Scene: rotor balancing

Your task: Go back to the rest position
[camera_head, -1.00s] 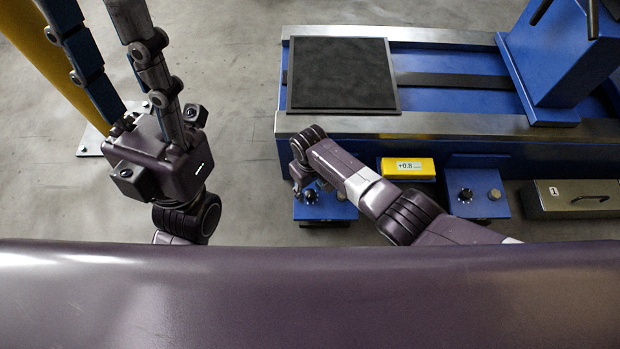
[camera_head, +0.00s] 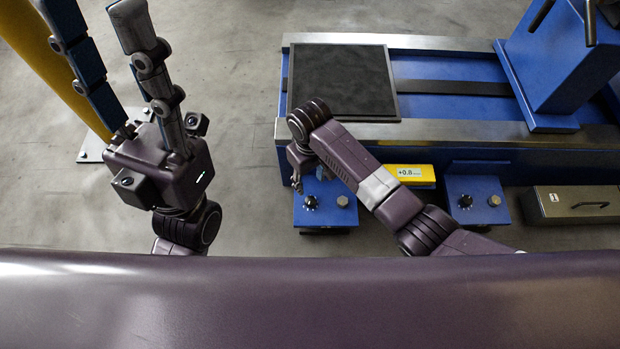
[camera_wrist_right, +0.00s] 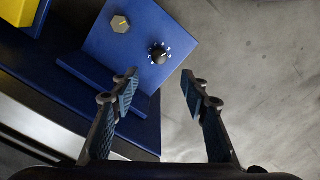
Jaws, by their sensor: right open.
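My left gripper (camera_head: 98,15) is at the upper left of the head view, its two long fingers pointing up the picture, spread apart with nothing between them. My right gripper (camera_head: 297,183) hangs beside the left edge of a blue control box (camera_head: 325,215), mostly hidden under its wrist. The blue box (camera_wrist_right: 125,55) there carries a black dial (camera_wrist_right: 159,54) and a hexagonal knob (camera_wrist_right: 120,24).
A blue machine bench (camera_head: 445,105) with a black pad (camera_head: 342,80) lies ahead. A yellow block marked +0.8 (camera_head: 412,173), a second blue box (camera_head: 475,200) and a grey case (camera_head: 575,204) line its front. A yellow post (camera_head: 45,60) stands left. Floor between is clear.

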